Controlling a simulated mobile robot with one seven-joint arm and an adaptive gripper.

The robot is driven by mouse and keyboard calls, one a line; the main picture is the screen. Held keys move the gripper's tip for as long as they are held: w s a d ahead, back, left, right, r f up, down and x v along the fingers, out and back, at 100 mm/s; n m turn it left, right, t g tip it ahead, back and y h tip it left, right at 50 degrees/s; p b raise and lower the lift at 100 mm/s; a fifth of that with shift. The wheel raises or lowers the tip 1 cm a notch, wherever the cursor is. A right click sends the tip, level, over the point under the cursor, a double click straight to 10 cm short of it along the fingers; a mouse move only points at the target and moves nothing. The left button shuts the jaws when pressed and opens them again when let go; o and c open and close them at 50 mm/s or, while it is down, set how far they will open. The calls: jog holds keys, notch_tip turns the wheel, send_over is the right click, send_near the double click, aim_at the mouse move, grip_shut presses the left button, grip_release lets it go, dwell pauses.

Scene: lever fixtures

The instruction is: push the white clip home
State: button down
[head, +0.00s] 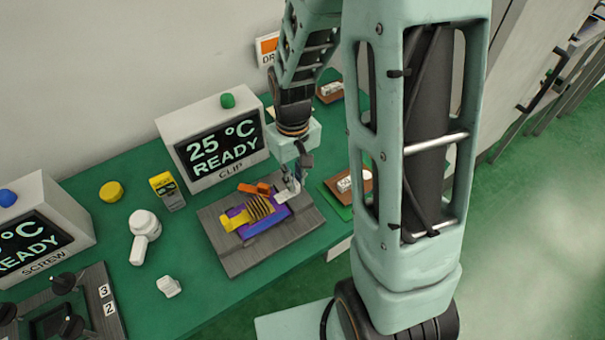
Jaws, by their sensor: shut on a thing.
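The clip fixture is a grey plate (235,268) on the green table, with a purple base (268,222) on it. A yellow piece (236,221), a ribbed brown part (260,208) and an orange piece (255,188) sit on this base. My gripper (290,190) points down at the right end of the base. Its fingers are shut on what looks like the white clip (282,196), a small pale piece at the base's right end. The fingers hide part of it, and I cannot tell how far it is seated.
Behind the fixture stands a display (216,143) reading "25 °C READY", labelled CLIP. A yellow device (167,190), a white handled tool (144,236) and a small white piece (168,287) lie to the left. A brown block (349,182) is to the right.

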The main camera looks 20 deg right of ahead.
aim_at(284, 195)
jog(key=shift+s+a, duration=0.25)
jog(key=shift+a, duration=0.4)
jog(key=shift+s+a, duration=0.2)
jog(key=shift+a, duration=0.45)
jog(key=c, duration=2)
grip_release()
jog(key=shift+a, duration=0.15)
jog(key=shift+o, duration=0.2)
jog(key=shift+r, duration=0.45)
notch_tip(284, 195, up, 11)
